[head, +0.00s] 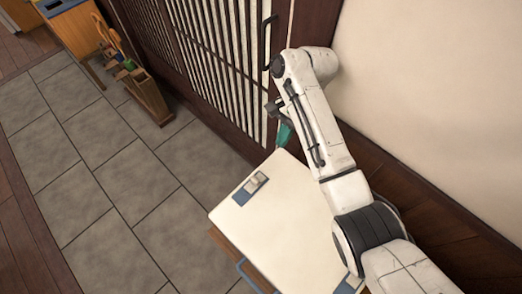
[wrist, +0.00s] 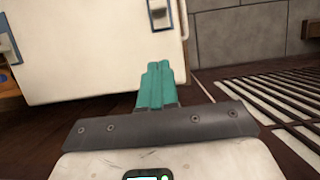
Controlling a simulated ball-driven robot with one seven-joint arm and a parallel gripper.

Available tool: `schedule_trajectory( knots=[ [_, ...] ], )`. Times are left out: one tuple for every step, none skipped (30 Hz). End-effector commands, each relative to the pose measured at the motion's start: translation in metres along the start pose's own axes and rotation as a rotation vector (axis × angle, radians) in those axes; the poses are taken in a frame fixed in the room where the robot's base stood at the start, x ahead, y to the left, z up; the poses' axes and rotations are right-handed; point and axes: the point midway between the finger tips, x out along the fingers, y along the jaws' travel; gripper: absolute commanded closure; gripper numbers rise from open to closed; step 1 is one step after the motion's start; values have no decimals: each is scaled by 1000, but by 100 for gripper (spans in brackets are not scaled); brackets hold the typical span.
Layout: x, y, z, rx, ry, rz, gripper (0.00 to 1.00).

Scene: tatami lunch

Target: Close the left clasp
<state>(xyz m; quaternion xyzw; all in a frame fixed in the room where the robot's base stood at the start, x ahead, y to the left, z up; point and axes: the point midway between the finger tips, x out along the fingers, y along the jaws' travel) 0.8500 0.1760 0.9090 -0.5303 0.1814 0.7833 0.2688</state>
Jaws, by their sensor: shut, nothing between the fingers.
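A flat box with a pale cream top (head: 285,215) stands below my arm, and its top also shows in the wrist view (wrist: 80,50). A clasp with a blue plate and grey-white fitting (head: 250,189) is on the top near the left edge. It shows at the upper middle of the wrist view (wrist: 160,14). A second clasp (head: 349,284) is partly hidden by my arm. It shows at the left edge of the wrist view (wrist: 7,46). I cannot tell whether either clasp is open. My gripper (head: 284,134), with teal fingers (wrist: 159,68), is shut, empty and apart from both clasps, near the box's back edge.
A slatted dark-wood door (head: 225,70) with a black handle (head: 267,42) stands behind my gripper. A wooden rack (head: 147,95) and a blue-topped table (head: 60,8) are at upper left. Grey floor tiles (head: 125,190) left of the box are clear. A blue handle (head: 247,272) projects from the box's front.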

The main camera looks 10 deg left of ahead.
Motion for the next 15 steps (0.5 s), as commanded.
schedule_trajectory(
  knots=[
    [0,0,0,2,-1,2,100],
    [0,0,0,3,-1,3,100],
    [-1,0,0,4,-1,3,100],
    [-1,0,0,4,-1,3,100],
    [-1,-1,0,4,-1,3,100],
    [-1,0,0,4,-1,3,100],
    [-1,0,0,4,-1,3,100],
    [-1,0,0,4,-1,2,100],
    [-1,0,0,3,-1,2,100],
    [-1,0,0,3,-1,2,100],
    [0,0,0,3,-1,2,100],
    [1,0,0,3,-1,2,100],
    [2,0,0,3,-1,2,100],
    [4,0,0,3,-2,2,100],
    [7,0,0,2,-2,2,100]
  ],
)
